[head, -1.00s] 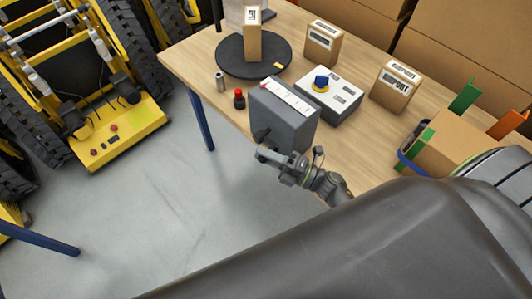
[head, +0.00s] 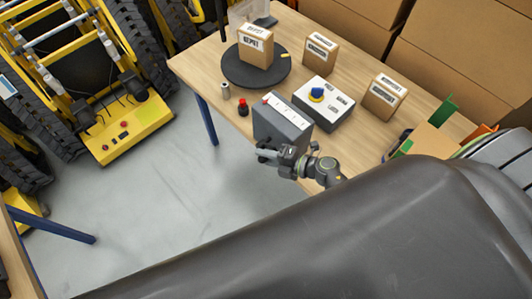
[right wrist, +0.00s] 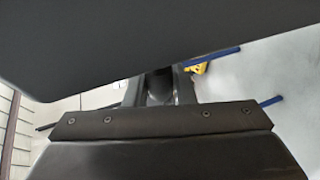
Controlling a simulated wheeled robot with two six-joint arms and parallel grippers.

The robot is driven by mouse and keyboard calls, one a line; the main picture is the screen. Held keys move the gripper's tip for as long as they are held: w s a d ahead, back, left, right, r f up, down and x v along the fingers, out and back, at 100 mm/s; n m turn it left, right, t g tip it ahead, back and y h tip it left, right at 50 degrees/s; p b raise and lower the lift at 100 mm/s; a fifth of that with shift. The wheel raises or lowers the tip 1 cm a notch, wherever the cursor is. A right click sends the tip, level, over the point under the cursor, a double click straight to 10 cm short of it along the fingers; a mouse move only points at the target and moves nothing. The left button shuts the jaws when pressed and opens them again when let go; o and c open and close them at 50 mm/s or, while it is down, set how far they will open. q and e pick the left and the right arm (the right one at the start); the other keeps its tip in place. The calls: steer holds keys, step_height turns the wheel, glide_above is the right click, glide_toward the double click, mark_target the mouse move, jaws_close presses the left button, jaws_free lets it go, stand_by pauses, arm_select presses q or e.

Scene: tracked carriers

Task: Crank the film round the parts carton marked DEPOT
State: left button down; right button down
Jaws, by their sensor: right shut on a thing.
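The parts carton marked DEPOT (head: 256,48) stands upright on a round black turntable (head: 238,77) at the table's far left, its label facing me. A clear sheet (head: 240,12), perhaps the film, shows behind it; I cannot tell whether any film lies on the carton. A grey box (head: 281,126) with a white scale on top stands at the table's front edge. My right gripper (head: 266,156) is at its near side, shut on the crank handle, which is mostly hidden by the fingers. In the right wrist view dark gripper parts fill the middle. My left gripper is not in view.
A control box with a blue knob (head: 317,95) stands right of the grey box. Two labelled cartons (head: 320,53) (head: 384,97) stand behind and right. Yellow tracked carriers (head: 130,130) stand left.

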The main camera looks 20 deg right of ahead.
steer(key=shift+w+r+g, duration=0.1)
steer(key=shift+r+g, duration=0.15)
steer(key=shift+g, duration=0.15)
stand_by(0.3)
steer(key=c, duration=1.2)
jaws_free()
steer(key=b+v, duration=0.4)
steer(key=v, duration=1.3)
steer(key=shift+s+r+b, duration=0.2)
steer(key=shift+s+b, duration=0.05)
steer(key=shift+b, duration=0.1)
